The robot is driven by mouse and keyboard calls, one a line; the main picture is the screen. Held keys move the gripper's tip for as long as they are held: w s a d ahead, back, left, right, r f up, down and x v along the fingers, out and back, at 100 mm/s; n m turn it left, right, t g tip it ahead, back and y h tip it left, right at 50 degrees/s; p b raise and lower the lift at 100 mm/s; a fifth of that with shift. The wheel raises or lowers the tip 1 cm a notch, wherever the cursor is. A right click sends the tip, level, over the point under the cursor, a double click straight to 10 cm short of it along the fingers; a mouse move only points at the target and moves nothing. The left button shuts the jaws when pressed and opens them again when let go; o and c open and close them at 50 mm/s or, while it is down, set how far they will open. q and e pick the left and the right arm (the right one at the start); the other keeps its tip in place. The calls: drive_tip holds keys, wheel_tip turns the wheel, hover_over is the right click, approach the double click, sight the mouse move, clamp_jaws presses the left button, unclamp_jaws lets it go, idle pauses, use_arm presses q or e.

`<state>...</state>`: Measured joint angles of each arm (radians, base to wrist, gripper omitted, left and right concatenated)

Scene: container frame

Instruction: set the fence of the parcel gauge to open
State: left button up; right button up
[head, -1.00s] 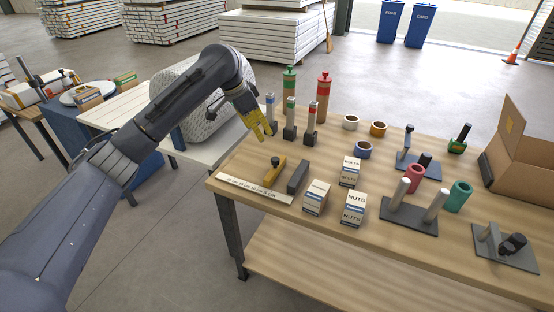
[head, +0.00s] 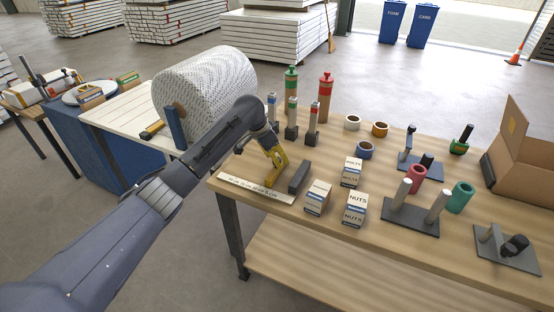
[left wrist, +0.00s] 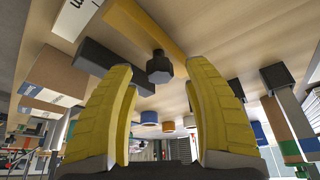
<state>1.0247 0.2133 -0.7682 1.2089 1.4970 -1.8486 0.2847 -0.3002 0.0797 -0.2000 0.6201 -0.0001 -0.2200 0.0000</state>
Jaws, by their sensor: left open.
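The parcel gauge lies at the table's near-left corner. Its pale scale strip (head: 257,190) and dark block (head: 299,178) show in the head view. In that view my left gripper (head: 276,163) hangs over the yellow fence and largely hides it. In the left wrist view the yellow fence bar (left wrist: 150,25) runs across the top, with its dark knob (left wrist: 159,67) between and beyond the fingertips. The left gripper (left wrist: 158,80) is open, a finger on each side of the knob; contact cannot be told. My right gripper is out of view.
Boxes of nuts (head: 355,208) and bolts (head: 351,171) stand right of the gauge. Small upright stands (head: 291,125) and red and green bottles (head: 325,97) stand behind it. A peg board (head: 410,215) and an open carton (head: 525,165) are farther right.

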use_arm(q)
drive_tip(key=shift+w+d+f, duration=0.15)
drive_tip(key=shift+d+f, duration=0.05)
drive_tip(key=shift+f, duration=0.35)
drive_tip(key=shift+c, duration=0.2)
clamp_jaws()
